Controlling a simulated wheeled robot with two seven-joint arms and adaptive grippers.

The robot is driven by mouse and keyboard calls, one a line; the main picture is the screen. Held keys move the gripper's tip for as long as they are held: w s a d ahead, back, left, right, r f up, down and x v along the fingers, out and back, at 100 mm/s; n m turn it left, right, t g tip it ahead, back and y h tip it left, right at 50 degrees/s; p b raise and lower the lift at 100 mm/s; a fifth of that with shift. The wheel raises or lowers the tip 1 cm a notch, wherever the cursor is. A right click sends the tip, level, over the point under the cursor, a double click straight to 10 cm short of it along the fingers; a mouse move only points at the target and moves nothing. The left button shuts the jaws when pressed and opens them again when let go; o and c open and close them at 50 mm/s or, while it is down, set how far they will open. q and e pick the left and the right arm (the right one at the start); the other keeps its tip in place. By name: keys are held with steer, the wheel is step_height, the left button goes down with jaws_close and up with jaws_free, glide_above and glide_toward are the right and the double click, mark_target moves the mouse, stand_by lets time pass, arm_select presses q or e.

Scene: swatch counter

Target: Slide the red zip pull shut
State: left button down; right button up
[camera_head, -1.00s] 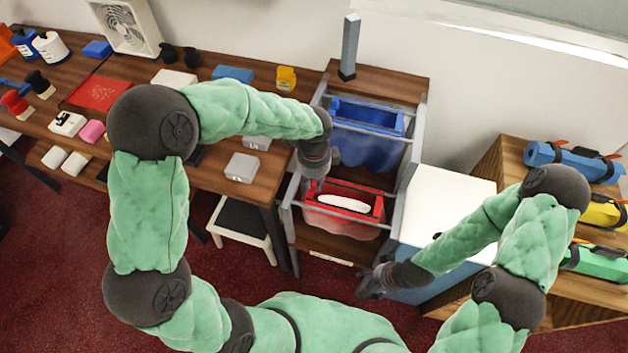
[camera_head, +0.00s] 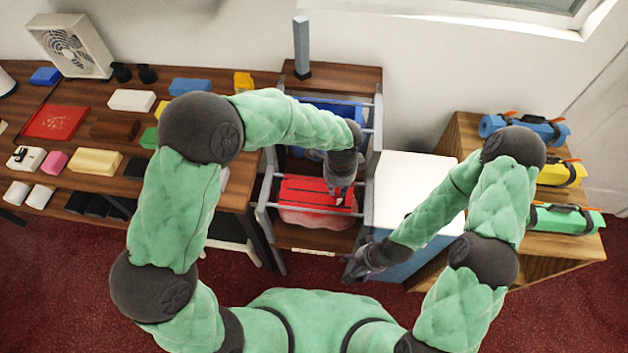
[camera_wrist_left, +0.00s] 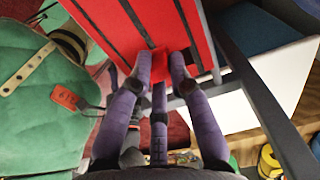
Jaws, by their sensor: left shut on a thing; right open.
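The red bag (camera_head: 303,190) hangs in the lower front part of the grey rack, its red top spread flat with a dark zip line along it. My left gripper (camera_head: 342,190) is at the right end of this top. In the left wrist view my left gripper (camera_wrist_left: 158,68) is shut on the small red zip pull (camera_wrist_left: 155,58), at the edge of the red top (camera_wrist_left: 182,25). The fingers partly hide the pull. My right gripper (camera_head: 360,265) is open and empty, low beside the front right of the rack, apart from the bag.
A blue bag (camera_head: 330,112) hangs behind the red one, between the rack's grey rails (camera_head: 373,150). A white-topped box (camera_head: 410,190) stands to the right. Shelves with rolled bundles (camera_head: 562,220) are farther right. A wooden table with several small items (camera_head: 95,162) lies left.

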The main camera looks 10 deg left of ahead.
mark_target(348, 197)
arm_select(q)
steer(key=shift+s+d+f, duration=0.1)
steer(key=shift+s+d, duration=0.1)
steer(key=shift+d, duration=1.35)
steer(key=c, duration=1.1)
jaws_free()
steer(key=shift+d, duration=0.2)
steer(key=shift+w+r, duration=0.1)
steer(key=shift+r, duration=0.2)
step_height(348, 197, up, 12)
steer(key=shift+f, duration=0.25)
steer(key=shift+f, duration=0.1)
